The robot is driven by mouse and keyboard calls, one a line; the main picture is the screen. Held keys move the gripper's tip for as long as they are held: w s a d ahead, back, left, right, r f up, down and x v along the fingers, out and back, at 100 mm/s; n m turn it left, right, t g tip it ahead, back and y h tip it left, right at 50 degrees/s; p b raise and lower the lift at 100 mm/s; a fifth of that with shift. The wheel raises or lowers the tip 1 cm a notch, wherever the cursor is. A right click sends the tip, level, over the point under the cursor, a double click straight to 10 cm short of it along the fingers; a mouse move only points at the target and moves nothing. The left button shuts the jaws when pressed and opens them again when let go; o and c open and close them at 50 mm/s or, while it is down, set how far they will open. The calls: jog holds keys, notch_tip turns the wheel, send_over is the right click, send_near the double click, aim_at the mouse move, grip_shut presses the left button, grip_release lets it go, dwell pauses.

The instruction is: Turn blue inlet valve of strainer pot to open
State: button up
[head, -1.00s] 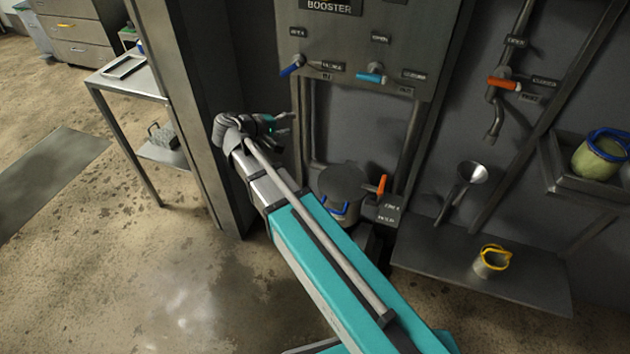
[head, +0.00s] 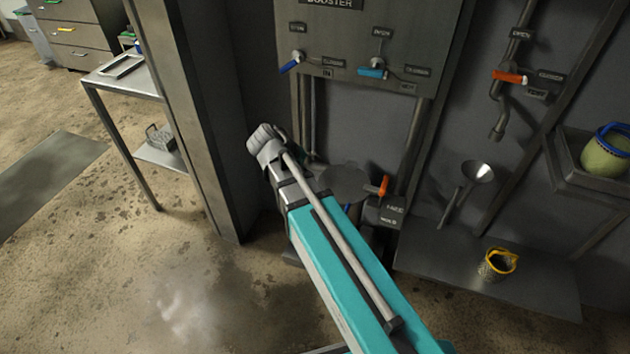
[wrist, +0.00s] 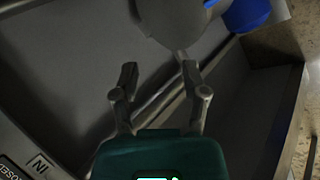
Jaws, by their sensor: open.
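The blue valve (head: 291,65) is on the left of the grey panel; its dark blue handle slants down and left from a pale hub. An OPEN label (head: 297,28) sits above it, with CLOSED and IN labels to its right.
A light-blue-handled valve (head: 372,73) is to the right on the same panel. An orange-handled valve (head: 509,77) is on the right-hand pipe. A grey round lid (head: 342,180) and a smaller orange handle (head: 383,186) are below the panel. A steel post (head: 190,130) is at left.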

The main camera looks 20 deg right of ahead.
jog(key=shift+m+g+y, duration=0.3)
jog(key=shift+g+y, duration=0.2)
jog(key=shift+y, duration=0.3)
jog(key=shift+s+d+f+b, duration=0.15)
jog(key=shift+s+f+b, duration=0.15)
jog(key=shift+s+f, duration=0.4)
jog(key=shift+s+d+f+b, duration=0.2)
jog(key=shift+s+f, duration=0.3)
jog(key=shift+f, duration=0.4)
